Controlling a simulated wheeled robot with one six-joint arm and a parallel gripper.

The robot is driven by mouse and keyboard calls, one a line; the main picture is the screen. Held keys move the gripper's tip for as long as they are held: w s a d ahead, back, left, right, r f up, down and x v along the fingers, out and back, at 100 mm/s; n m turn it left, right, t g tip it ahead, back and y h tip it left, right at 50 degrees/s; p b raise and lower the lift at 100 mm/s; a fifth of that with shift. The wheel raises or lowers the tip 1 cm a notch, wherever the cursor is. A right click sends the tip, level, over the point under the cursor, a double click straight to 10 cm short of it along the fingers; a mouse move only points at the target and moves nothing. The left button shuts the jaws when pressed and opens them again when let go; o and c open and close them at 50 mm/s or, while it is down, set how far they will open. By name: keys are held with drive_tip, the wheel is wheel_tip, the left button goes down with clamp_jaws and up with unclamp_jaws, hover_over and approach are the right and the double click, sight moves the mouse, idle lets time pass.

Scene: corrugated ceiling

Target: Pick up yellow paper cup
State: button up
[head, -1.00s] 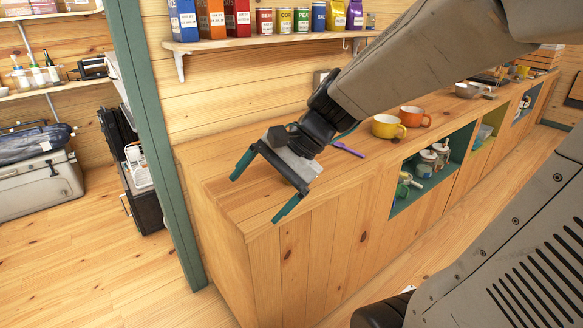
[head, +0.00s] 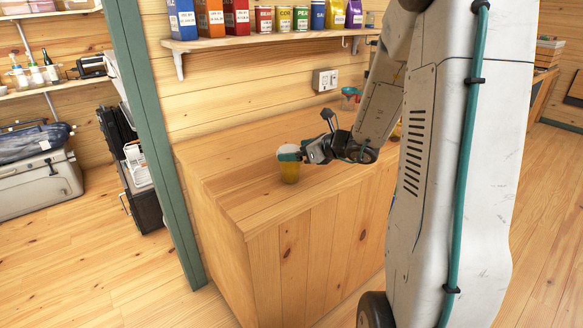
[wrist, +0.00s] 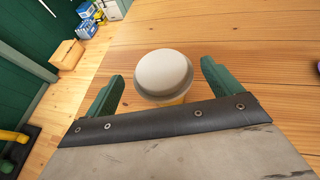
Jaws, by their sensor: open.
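The yellow paper cup (head: 290,173) stands upright on the wooden counter near its left end. In the wrist view its pale domed lid (wrist: 163,72) shows from above, with a little yellow below it. My gripper (head: 287,153) is at the cup's top in the head view and covers part of it. In the wrist view my gripper (wrist: 161,71) is open, with one green finger on each side of the lid. Gaps show between the lid and both fingers, so it is not gripped.
The wooden counter (head: 222,173) is clear around the cup. A shelf (head: 250,40) of boxes, cans and bags hangs above it. A wall socket (head: 325,79) is behind. My arm hides most of the counter's right side. Cardboard boxes (wrist: 67,54) lie on the floor in the wrist view.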

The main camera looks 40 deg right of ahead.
sight(291, 149)
drive_tip(key=x, duration=0.3)
drive_tip(key=shift+w, duration=0.3)
drive_tip(key=c, duration=1.1)
